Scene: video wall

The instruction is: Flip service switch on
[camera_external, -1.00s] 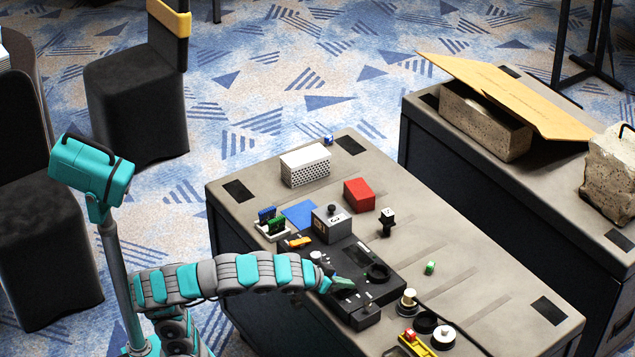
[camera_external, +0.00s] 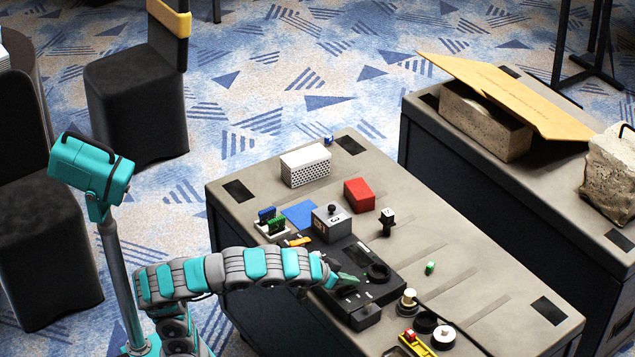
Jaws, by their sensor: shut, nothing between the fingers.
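A black control panel (camera_external: 385,291) lies on the near edge of the grey table, with a round black ring and small markings on top. A service switch cannot be made out at this size; my arm may hide part of the panel. My gripper (camera_external: 350,279) is shut and empty. It is over the left-middle part of the panel, left of the black ring. Whether its tip touches the panel cannot be told.
A grey box with a black knob (camera_external: 330,226) stands just behind the panel. A red block (camera_external: 359,196), a white perforated box (camera_external: 305,166) and a blue mat (camera_external: 299,214) lie farther back. Cream and black round parts (camera_external: 408,302) stand at the right. The table's right part is fairly clear.

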